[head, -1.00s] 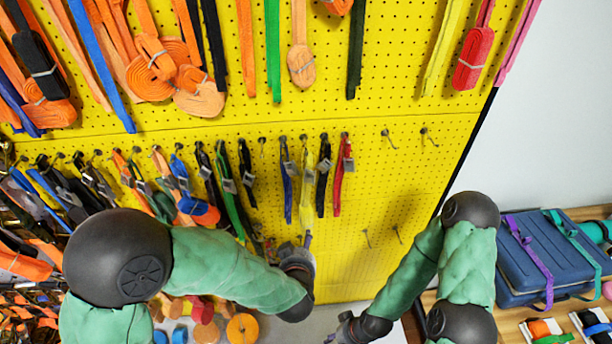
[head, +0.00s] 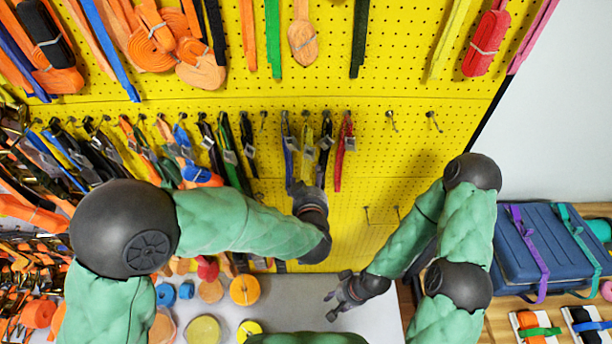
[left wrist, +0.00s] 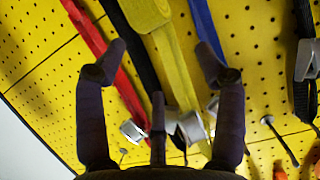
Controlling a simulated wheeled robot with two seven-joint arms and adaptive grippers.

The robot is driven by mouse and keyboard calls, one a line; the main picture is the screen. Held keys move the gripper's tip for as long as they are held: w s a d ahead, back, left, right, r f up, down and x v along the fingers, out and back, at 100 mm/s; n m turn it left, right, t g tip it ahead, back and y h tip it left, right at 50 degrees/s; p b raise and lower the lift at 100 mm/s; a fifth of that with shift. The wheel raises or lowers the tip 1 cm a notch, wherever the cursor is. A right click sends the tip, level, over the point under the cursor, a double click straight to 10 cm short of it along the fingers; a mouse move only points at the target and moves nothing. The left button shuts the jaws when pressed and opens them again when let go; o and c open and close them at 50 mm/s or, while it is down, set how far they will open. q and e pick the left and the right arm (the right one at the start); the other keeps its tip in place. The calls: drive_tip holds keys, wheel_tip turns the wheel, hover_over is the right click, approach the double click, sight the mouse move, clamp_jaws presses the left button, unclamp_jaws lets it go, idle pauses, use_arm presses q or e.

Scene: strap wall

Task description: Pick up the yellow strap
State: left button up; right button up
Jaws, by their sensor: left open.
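The yellow strap (head: 307,152) hangs from a hook on the yellow pegboard, between a blue strap and a black one. In the left wrist view the yellow strap (left wrist: 176,70) runs down between the spread fingers of my left gripper (left wrist: 161,58), with a metal buckle (left wrist: 191,127) low on it. My left gripper (head: 305,188) is open and is just below the strap's visible part in the head view, hiding its lower end. No grip on it shows. My right gripper (head: 334,302) looks open and empty, low in front of the wall.
A red strap (left wrist: 105,60) and a black strap hang left of the yellow one in the left wrist view; a blue strap (left wrist: 208,28) hangs right. Bare hooks (head: 391,118) are farther right. A blue case (head: 548,250) sits at right. Strap rolls (head: 244,290) lie below.

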sight(308, 175)
use_arm(q)
drive_tip(key=x, duration=0.4)
drive_tip(key=shift+w, duration=0.25)
drive_tip(key=shift+a, duration=0.1)
drive_tip(key=c, duration=1.3)
